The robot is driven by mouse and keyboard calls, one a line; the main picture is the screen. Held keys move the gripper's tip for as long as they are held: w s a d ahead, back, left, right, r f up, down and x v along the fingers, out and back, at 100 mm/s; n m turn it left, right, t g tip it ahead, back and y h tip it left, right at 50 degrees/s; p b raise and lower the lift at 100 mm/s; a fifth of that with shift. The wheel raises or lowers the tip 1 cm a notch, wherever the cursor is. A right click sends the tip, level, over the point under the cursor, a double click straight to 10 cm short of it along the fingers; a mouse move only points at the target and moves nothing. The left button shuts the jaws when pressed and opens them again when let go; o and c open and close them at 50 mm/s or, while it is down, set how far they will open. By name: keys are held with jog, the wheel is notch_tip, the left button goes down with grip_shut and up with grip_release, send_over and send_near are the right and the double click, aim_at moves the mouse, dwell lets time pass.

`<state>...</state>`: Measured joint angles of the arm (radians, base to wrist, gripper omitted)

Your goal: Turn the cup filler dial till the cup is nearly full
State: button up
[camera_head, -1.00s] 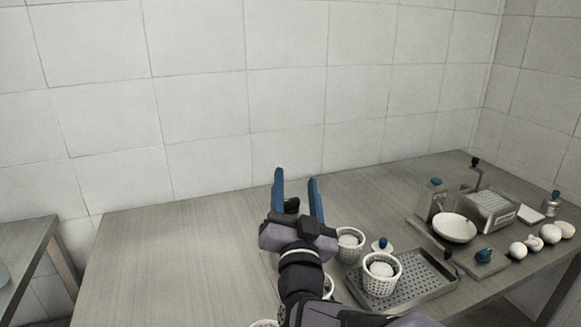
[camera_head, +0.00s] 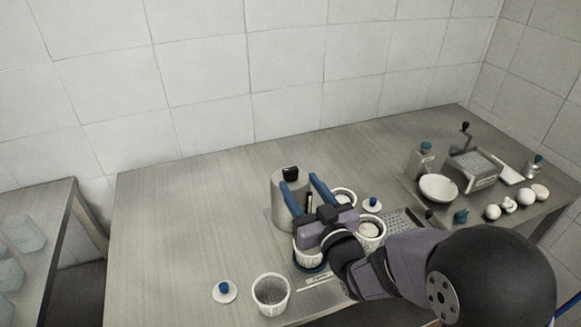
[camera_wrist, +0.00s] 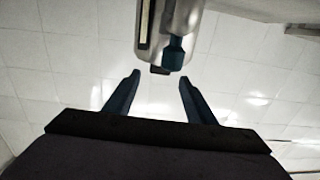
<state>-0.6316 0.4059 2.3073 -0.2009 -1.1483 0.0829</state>
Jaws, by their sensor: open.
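The cup filler (camera_head: 283,212) is a grey metal cylinder with a black piece (camera_head: 291,172) on top, left of centre on the table in the head view. In the wrist view its metal body (camera_wrist: 182,18) bears a pale slot, a teal knob (camera_wrist: 174,54) that looks like the dial, and a dark end piece. My gripper (camera_head: 301,181) is open, its blue fingers pointing at the filler. In the wrist view the knob lies just beyond the open fingertips (camera_wrist: 160,80), apart from them. A white cup (camera_head: 308,262) stands below my gripper, partly hidden. Its fill level cannot be seen.
An empty-looking white basket (camera_head: 270,294) and a blue-knobbed lid (camera_head: 225,291) are at front left. More baskets (camera_head: 370,232) stand right of my gripper beside a perforated tray (camera_head: 398,220). A bowl (camera_head: 438,188) and eggs (camera_head: 521,196) are farther right. The table's back left is clear.

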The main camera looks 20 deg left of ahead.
aim_at(293, 171)
jog(key=shift+p+x, duration=1.1)
jog(key=shift+x, duration=2.35)
jog(key=c, duration=1)
jog(key=shift+d, duration=0.1)
jog(key=shift+c, duration=0.2)
jog(key=shift+b, duration=0.35)
jog(key=shift+w+n+g+y+b, duration=0.1)
jog(key=shift+n+g+y+b, duration=0.3)
jog(key=shift+n+g+y, duration=0.25)
jog(key=shift+r+n+g+y, duration=0.1)
jog(key=shift+n+g+y, duration=1)
jog(key=shift+g, duration=0.65)
jog(key=shift+n, duration=0.25)
